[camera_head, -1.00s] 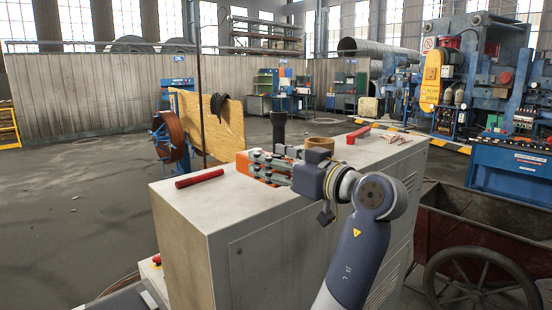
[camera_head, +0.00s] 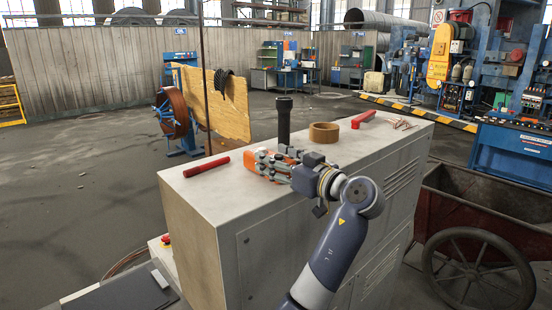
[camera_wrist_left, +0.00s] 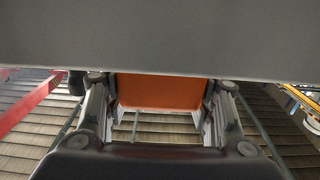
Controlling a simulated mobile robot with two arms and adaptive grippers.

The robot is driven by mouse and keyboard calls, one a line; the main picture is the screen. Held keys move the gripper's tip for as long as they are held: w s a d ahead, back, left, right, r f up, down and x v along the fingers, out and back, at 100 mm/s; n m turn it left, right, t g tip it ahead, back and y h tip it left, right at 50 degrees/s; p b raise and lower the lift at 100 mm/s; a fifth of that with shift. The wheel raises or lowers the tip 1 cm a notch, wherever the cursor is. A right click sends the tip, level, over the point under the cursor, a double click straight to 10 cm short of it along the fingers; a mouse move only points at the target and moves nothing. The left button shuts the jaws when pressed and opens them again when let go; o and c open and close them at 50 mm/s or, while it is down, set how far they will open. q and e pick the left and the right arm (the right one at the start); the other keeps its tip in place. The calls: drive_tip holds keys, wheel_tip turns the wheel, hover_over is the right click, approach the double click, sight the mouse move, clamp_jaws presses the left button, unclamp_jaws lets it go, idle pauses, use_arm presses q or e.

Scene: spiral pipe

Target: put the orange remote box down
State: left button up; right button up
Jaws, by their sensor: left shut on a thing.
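The orange remote box (camera_head: 250,160) is at the grey cabinet's (camera_head: 225,205) top, between the red cylinder (camera_head: 206,167) and the black upright cylinder (camera_head: 284,118). My left gripper (camera_head: 266,163) is shut on the box and partly hides it. In the left wrist view the orange face (camera_wrist_left: 160,92) of the box sits between the two fingers. I cannot tell whether the box touches the cabinet top or is just above it. My right gripper is not in view.
A tape roll (camera_head: 324,132) and a red tool (camera_head: 363,119) lie farther right on the cabinet top. A wooden board (camera_head: 225,105) stands behind the cabinet. A red cart (camera_head: 478,225) is on the right. The cabinet's front left corner is bare.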

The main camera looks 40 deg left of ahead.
use_arm(q)
drive_tip(key=shift+f, duration=0.15)
drive_tip(key=o, duration=1.3)
drive_tip(key=s+d+b, duration=0.1)
drive_tip(key=d+b, duration=0.5)
drive_tip(key=d, duration=0.6)
drive_tip(key=shift+r, duration=0.2)
